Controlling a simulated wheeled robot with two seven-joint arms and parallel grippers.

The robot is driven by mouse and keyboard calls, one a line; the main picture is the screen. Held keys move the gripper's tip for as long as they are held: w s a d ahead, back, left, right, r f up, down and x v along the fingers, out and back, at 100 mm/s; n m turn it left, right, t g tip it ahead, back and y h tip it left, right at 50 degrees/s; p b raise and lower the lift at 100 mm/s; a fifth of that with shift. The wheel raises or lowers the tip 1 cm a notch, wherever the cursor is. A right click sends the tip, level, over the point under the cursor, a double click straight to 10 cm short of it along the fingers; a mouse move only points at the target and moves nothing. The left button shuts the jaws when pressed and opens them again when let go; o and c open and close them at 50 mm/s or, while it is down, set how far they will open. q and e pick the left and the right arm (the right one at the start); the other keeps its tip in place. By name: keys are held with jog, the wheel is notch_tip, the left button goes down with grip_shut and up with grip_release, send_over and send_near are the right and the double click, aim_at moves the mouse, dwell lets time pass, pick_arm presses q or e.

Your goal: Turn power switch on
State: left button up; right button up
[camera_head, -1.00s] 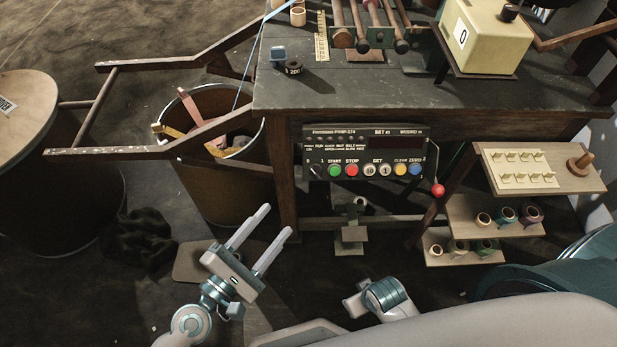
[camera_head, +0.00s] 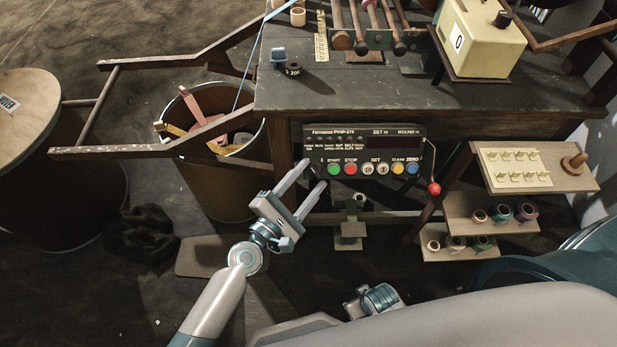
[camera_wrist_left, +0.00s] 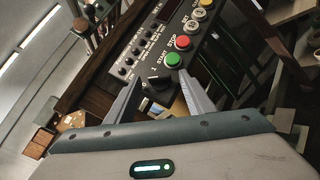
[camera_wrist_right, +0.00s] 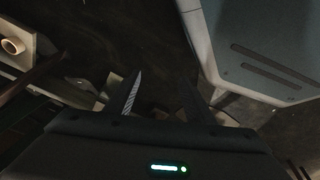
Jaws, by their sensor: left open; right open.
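The control panel (camera_head: 370,143) is a black box under the front edge of the bench, with a row of coloured buttons. The power switch is a black rotary knob at the panel's left end, left of the green START button (camera_head: 334,169). In the left wrist view the knob (camera_wrist_left: 158,80) shows between my left gripper's fingers. My left gripper (camera_head: 312,174) is open, its fingertips close in front of the knob; I cannot tell if they touch it. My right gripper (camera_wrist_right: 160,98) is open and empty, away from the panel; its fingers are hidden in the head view.
A red-knobbed lever (camera_head: 434,188) stands right of the panel. A small shelf (camera_head: 485,227) with tape rolls is further right. A bin (camera_head: 215,185) stands left of the bench leg. The bench top (camera_head: 350,88) carries a yellow counter box (camera_head: 478,40).

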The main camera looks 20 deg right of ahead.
pick_arm(q)
jog(key=shift+c, duration=0.5)
jog(key=c, duration=0.9)
jog(key=shift+c, duration=0.2)
